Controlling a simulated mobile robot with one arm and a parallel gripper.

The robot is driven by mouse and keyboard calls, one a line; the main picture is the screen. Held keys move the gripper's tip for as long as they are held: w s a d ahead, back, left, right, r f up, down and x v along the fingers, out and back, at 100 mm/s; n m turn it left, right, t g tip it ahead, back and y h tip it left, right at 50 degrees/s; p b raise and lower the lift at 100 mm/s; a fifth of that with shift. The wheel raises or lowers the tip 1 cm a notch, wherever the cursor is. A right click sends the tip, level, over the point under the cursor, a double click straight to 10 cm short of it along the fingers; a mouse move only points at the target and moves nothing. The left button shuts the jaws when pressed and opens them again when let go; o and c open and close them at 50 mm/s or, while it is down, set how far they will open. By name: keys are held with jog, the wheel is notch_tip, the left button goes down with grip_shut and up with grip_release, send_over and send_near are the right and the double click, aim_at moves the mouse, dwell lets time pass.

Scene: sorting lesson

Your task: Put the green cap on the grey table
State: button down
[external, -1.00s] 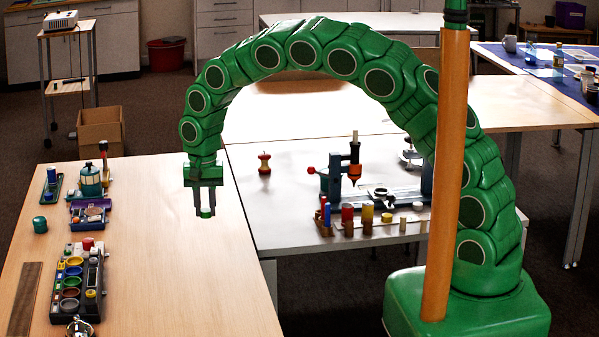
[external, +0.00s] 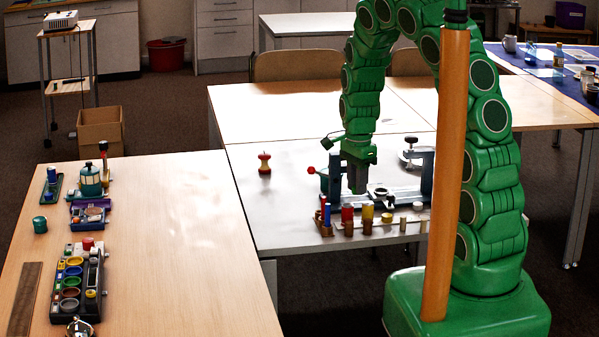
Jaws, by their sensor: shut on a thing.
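My gripper (external: 357,187) points down over the grey table (external: 280,218), among the things at its right part. In the earlier frame the small green cap shows between the fingertips. I cannot tell how high the fingertips are above the tabletop.
A row of coloured cylinders, with a red one (external: 347,213) and a yellow one (external: 368,212), stands in front of my gripper. An apple core (external: 264,164) stands at the back left. The wooden table (external: 180,250) holds paint pots.

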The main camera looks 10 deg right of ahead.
jog(key=s+d+m, duration=0.4)
jog(key=s+d, duration=0.1)
jog(key=d, duration=0.3)
jog(key=s+d+m, duration=0.3)
jog(key=s+d, duration=0.2)
jog(key=d, duration=0.4)
send_over(412, 229)
notch_tip(412, 229, down, 10)
jog(key=shift+s+r, duration=0.15)
jog(key=shift+w+f, duration=0.25)
jog(key=shift+f, duration=1.65)
jog(key=c, duration=0.9)
grip_release()
jog(key=shift+f, duration=0.1)
